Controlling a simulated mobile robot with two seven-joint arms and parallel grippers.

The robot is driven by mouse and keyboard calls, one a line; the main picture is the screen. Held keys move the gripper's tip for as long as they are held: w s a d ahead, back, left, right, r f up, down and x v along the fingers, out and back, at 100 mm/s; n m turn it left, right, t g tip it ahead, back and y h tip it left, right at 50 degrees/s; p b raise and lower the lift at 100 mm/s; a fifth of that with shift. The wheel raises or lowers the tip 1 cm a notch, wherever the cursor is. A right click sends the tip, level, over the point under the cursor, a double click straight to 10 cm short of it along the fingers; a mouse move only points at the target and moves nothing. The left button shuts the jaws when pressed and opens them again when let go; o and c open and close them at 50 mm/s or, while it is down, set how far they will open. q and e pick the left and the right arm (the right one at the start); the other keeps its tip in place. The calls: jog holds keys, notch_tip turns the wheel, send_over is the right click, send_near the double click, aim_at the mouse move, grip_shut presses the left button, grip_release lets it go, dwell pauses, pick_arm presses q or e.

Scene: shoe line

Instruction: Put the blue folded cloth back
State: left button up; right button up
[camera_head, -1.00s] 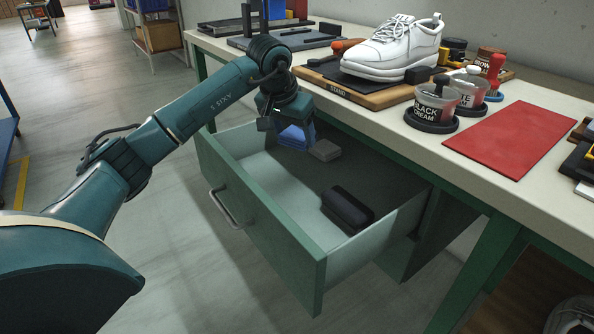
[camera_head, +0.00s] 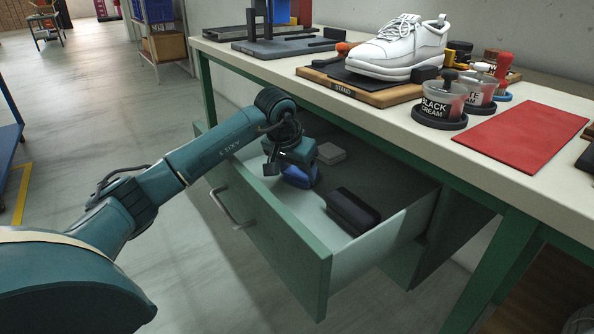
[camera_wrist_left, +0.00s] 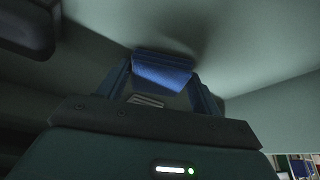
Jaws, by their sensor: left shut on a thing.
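The blue folded cloth (camera_head: 298,176) is inside the open green drawer (camera_head: 290,257), low near the drawer's front-left part. My left gripper (camera_head: 284,166) is shut on the cloth, reaching down into the drawer from above the front panel. In the left wrist view the cloth (camera_wrist_left: 162,72) sits between the two fingers, close to a pale drawer surface. I cannot tell whether it touches the drawer floor. My right gripper is not in view.
A grey folded item (camera_head: 331,153) lies behind the cloth, and a dark block (camera_head: 352,211) lies to its right in the drawer. The bench above holds a white shoe (camera_head: 397,50), a black cream jar (camera_head: 439,104) and a red mat (camera_head: 523,135).

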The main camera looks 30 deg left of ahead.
pick_arm(q)
jog(key=o, duration=0.9)
jog(key=shift+f, duration=0.1)
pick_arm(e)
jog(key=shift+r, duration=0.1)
pick_arm(q)
jog(key=shift+r, duration=0.4)
jog(key=p+v, duration=0.2)
jog(key=v, duration=0.3)
jog(key=p+v, duration=0.1)
jog(key=v, duration=0.5)
jog(key=shift+s+r, duration=0.2)
jog(key=shift+s, duration=0.05)
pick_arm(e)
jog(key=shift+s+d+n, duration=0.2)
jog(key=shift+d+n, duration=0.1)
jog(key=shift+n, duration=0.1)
